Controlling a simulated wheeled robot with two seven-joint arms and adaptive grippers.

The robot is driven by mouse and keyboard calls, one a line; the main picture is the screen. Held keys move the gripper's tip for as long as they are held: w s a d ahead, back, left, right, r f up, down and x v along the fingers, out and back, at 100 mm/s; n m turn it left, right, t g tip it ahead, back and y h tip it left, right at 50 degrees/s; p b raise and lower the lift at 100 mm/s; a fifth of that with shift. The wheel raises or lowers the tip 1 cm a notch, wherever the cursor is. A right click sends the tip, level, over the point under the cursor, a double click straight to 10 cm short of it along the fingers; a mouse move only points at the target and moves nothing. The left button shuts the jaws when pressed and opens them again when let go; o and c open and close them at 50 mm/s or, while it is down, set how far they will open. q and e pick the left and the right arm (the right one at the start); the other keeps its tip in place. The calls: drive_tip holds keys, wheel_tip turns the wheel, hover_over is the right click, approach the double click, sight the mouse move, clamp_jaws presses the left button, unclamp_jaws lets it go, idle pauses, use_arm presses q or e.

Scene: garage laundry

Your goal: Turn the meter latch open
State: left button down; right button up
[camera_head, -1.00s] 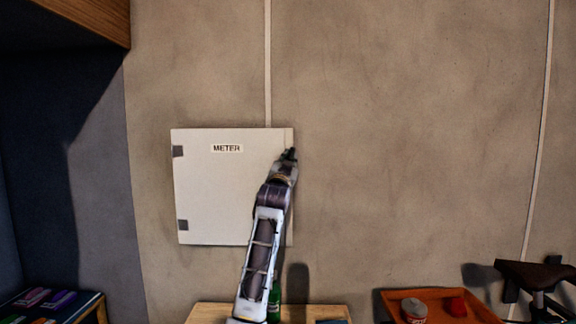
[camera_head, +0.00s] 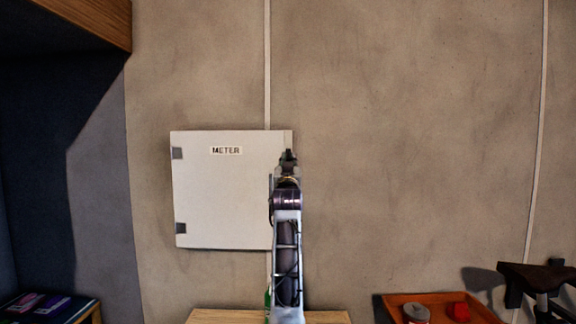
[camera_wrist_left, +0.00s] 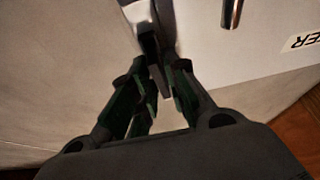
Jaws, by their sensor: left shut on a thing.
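The white meter box (camera_head: 215,195), labelled METER, is on the wall with its door closed flat and hinges at its left. My left gripper (camera_head: 288,156) is at the box's upper right edge and hides the latch in the head view. In the left wrist view, my left gripper (camera_wrist_left: 158,85) is shut on a grey metallic piece, seemingly the latch (camera_wrist_left: 147,22), at the door's edge. How far the latch is turned cannot be told. Part of the door (camera_wrist_left: 265,45) shows there too. My right gripper is not in view.
A wooden table (camera_head: 215,315) stands below the box, with a green bottle (camera_head: 267,298) partly behind my arm. An orange tray (camera_head: 390,305) holds a can and a red item. A dark seat (camera_head: 535,275) is at far right. The wall right of the box is clear.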

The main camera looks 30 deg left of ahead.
use_arm(q)
drive_tip(key=shift+w+f, duration=0.1)
drive_tip(key=shift+f, duration=0.1)
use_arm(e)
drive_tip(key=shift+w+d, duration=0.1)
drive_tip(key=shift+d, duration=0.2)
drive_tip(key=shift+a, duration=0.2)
use_arm(q)
drive_tip(key=c, duration=1.6)
unclamp_jaws()
drive_tip(key=shift+o, duration=0.2)
drive_tip(key=v, duration=1.2)
drive_tip(key=shift+r, duration=0.15)
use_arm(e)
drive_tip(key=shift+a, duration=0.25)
